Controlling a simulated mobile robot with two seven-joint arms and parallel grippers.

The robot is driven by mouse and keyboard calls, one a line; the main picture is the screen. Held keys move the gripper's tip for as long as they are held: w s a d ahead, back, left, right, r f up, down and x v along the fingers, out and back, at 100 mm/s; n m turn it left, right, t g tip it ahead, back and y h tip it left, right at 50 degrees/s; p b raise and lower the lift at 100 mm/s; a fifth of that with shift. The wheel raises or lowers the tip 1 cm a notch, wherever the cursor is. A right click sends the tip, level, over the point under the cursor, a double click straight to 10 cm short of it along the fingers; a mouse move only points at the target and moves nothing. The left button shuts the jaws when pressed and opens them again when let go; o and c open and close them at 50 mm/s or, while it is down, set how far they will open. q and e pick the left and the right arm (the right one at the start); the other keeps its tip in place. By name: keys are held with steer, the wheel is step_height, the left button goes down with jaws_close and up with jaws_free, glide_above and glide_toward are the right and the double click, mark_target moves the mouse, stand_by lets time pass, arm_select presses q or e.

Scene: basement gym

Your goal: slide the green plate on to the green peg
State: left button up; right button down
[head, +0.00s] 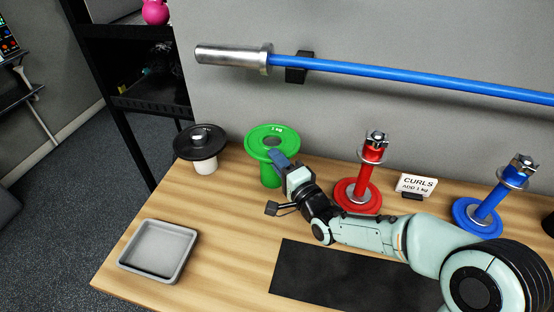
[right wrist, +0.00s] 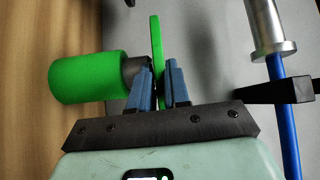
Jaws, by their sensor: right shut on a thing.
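The green plate (head: 258,135), marked 1 kg, is held roughly level over the green peg (head: 269,176) in the head view. My right gripper (head: 281,160) is shut on the plate's near rim. In the right wrist view the plate (right wrist: 157,45) is edge-on between the blue fingertips of the gripper (right wrist: 160,75). There the peg's thick green part (right wrist: 90,78) and dark tip (right wrist: 133,70) lie just left of the plate, beneath it. A finger covers part of the tip, so I cannot tell whether it is inside the hole. My left gripper is not in view.
A black disc on a white base (head: 200,143) stands left of the peg. Red (head: 357,194) and blue (head: 478,216) plates sit on collared pegs to the right, with a CURLS sign (head: 416,184). A grey tray (head: 158,250) is front left. A barbell (head: 400,77) hangs behind.

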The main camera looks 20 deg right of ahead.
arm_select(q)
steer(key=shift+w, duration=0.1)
arm_select(e)
steer(key=shift+r, duration=0.1)
steer(key=shift+f+b, duration=0.3)
steer(key=shift+f, duration=0.25)
steer(key=shift+w+a+f, duration=0.15)
steer(key=shift+f, duration=0.05)
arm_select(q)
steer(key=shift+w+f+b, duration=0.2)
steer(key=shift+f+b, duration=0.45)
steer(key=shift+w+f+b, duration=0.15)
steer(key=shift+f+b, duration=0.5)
arm_select(e)
steer(key=shift+f, duration=1.1)
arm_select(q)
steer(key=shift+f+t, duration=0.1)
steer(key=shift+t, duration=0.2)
arm_select(e)
steer(key=shift+f, duration=0.1)
steer(key=c, duration=1)
jaws_free()
steer(key=shift+f, duration=0.35)
